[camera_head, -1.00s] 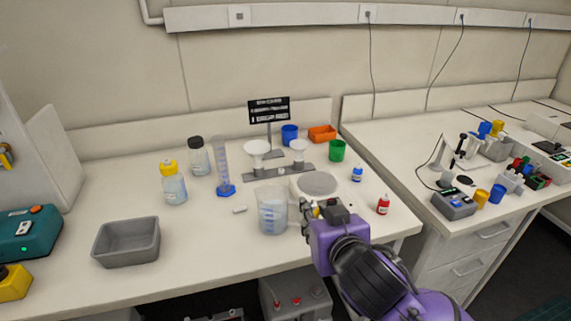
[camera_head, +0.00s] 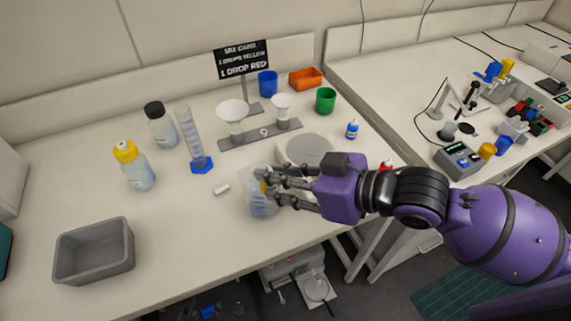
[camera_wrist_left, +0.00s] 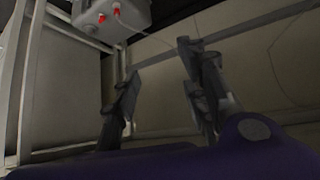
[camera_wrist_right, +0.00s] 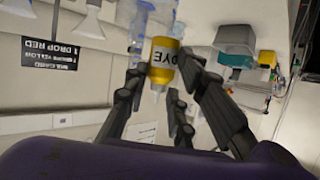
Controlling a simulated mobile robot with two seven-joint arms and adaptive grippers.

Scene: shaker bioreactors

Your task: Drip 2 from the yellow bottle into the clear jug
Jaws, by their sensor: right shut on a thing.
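The clear jug (camera_head: 258,206) stands near the table's front edge, partly hidden by my right gripper. My right gripper (camera_head: 268,188) is shut on the yellow bottle (camera_wrist_right: 162,64) at the jug's mouth; a bit of its yellow shows in the head view. I cannot see any drop. My left gripper (camera_wrist_left: 160,82) is open and empty in the left wrist view; it is not in the head view.
A balance with a round pan (camera_head: 308,150) stands just behind my right gripper. A red bottle (camera_head: 386,165) and a blue bottle (camera_head: 352,129) are to the right. A yellow-capped wash bottle (camera_head: 137,168), a cylinder (camera_head: 191,140) and a grey tub (camera_head: 95,252) are left.

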